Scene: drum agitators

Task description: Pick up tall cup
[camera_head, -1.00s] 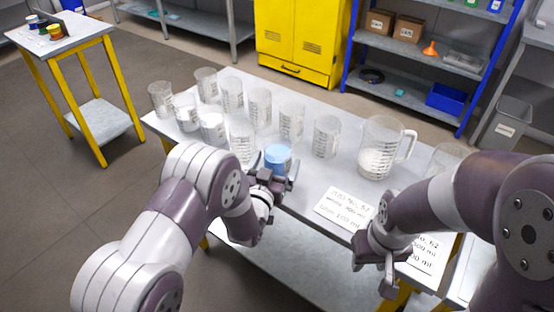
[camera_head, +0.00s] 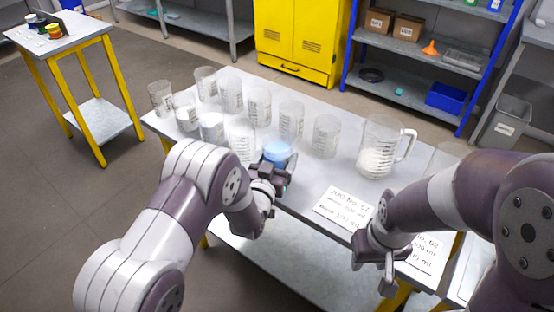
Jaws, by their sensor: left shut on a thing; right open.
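Several clear tall cups with dark markings stand on the grey table (camera_head: 330,178), among them one at the back left (camera_head: 206,84) and one near the middle (camera_head: 326,137). A cup with light-blue contents (camera_head: 277,151) is at the table's front middle. My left gripper (camera_head: 272,174) is shut on this blue-filled cup, and its fingers hide the lower part of it. Whether the cup touches the table cannot be told. My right gripper (camera_head: 387,262) is open and empty at the table's front right edge.
A large clear pitcher (camera_head: 381,147) with white contents stands to the right of the cups. Printed cards (camera_head: 345,206) lie at the front right. A yellow cabinet (camera_head: 298,40) and blue shelving (camera_head: 418,62) stand behind. A small yellow-legged table (camera_head: 75,40) is at the left.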

